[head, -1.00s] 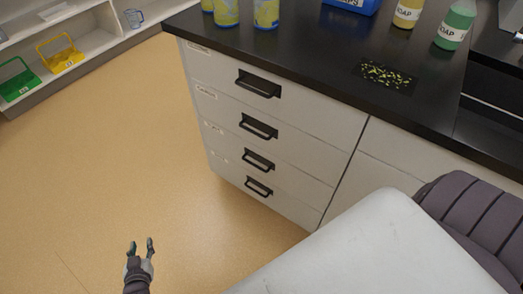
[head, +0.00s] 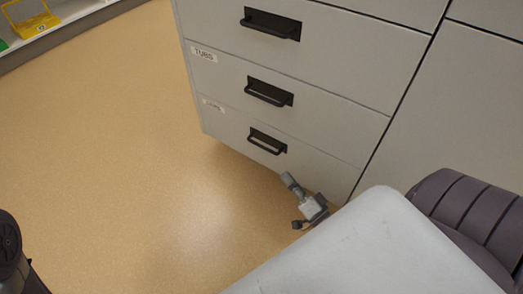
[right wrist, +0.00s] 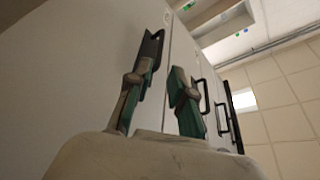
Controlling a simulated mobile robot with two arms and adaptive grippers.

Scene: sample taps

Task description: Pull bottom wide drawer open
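The bottom wide drawer (head: 230,122) is the lowest pale front of the cabinet in the head view and looks shut. Its black handle (head: 267,141) is in plain view. My right gripper (head: 293,202) is low, just below and right of that handle, close to the drawer front. In the right wrist view, the right gripper (right wrist: 163,72) has its two teal-padded fingers apart with nothing between them. A black handle (right wrist: 152,45) shows behind the left finger; I cannot tell whether they touch. My left gripper is out of view.
Two more drawers with black handles, the middle (head: 269,93) and the upper (head: 271,24), are above, both shut. A plain cabinet front (head: 455,120) stands to the right. The floor (head: 120,150) left of the cabinet is clear. A yellow carrier (head: 32,22) sits on a shelf at the far left.

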